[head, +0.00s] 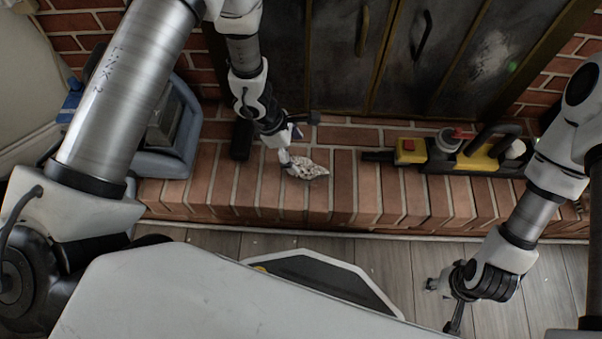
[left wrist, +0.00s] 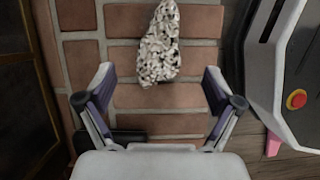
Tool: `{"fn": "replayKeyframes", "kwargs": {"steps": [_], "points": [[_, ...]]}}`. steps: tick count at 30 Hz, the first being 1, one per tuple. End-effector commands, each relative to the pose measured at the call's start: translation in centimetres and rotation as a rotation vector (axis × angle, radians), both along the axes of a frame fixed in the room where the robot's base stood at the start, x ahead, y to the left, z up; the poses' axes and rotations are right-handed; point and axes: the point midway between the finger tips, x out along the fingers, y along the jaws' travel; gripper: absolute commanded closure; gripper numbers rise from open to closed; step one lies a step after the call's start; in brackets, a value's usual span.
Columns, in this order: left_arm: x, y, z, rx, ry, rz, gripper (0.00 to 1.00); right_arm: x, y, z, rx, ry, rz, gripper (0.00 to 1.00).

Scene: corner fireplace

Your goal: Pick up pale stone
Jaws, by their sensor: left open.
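The pale stone (head: 306,171) is a speckled white and dark, elongated lump lying on the red brick hearth in the head view. In the left wrist view the stone (left wrist: 158,45) lies ahead of the fingers, its narrow end pointing away. My left gripper (head: 289,144) hangs over the hearth just beside the stone. In the left wrist view my left gripper (left wrist: 158,76) is open and empty, with the stone centred just beyond its fingertips. My right gripper (head: 441,303) is low over the wooden floor at the right, its fingers apart and empty.
Dark metal fireplace doors (head: 385,60) close off the back. Bare brick lies between stone and tool.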

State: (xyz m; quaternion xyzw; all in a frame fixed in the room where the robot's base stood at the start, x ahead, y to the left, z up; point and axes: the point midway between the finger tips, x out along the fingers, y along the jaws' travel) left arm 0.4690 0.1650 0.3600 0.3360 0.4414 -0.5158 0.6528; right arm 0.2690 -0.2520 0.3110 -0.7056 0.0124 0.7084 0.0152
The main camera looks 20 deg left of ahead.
Motion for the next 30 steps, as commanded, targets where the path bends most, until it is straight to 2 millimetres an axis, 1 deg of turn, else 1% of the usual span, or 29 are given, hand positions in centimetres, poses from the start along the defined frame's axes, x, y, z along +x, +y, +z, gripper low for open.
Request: {"fn": "replayKeyframes", "kwargs": {"steps": [1, 5, 11, 14, 16, 18, 21, 26, 29, 30], "points": [[0.3, 0.0, -1.6, 0.001, -0.007, -0.002, 0.08, 0.0, 0.0, -1.9, 0.0, 0.0, -0.001, 0.6], [0.5, -0.2, -2.1, 0.002, -0.013, -0.004, 0.08, 0.0, 0.0, -2.5, 0.0, -0.001, -0.001, 0.6], [0.6, -1.1, -4.4, 0.003, -0.012, -0.004, 0.08, 0.0, 0.0, -3.4, 0.0, -0.001, 0.0, 0.6], [0.6, -1.4, -5.8, 0.004, -0.012, -0.006, 0.08, 0.0, 0.0, -4.4, 0.0, -0.001, 0.0, 0.6], [0.6, -1.8, -7.3, 0.004, -0.011, -0.005, 0.08, 0.0, 0.0, -5.4, 0.0, -0.001, 0.0, 0.6], [0.7, -2.3, -8.3, 0.003, -0.012, -0.007, 0.08, 0.0, 0.0, -5.8, 0.0, 0.0, 0.0, 0.6], [0.9, -2.7, -8.8, 0.002, -0.013, -0.005, 0.08, 0.0, 0.0, -6.0, 0.0, 0.0, 0.0, 0.6], [0.9, -2.7, -8.7, 0.002, -0.013, -0.004, 0.08, 0.0, 0.0, -5.8, 0.0, -0.001, 0.0, 0.6], [0.9, -2.7, -8.6, 0.003, -0.012, -0.004, 0.4, 0.0, 0.0, -5.8, 0.0, -0.001, 0.0, 0.6], [0.9, -2.7, -8.6, 0.003, -0.012, -0.004, 0.55, 0.0, 0.0, -5.8, 0.0, -0.001, 0.0, 0.6]]}}
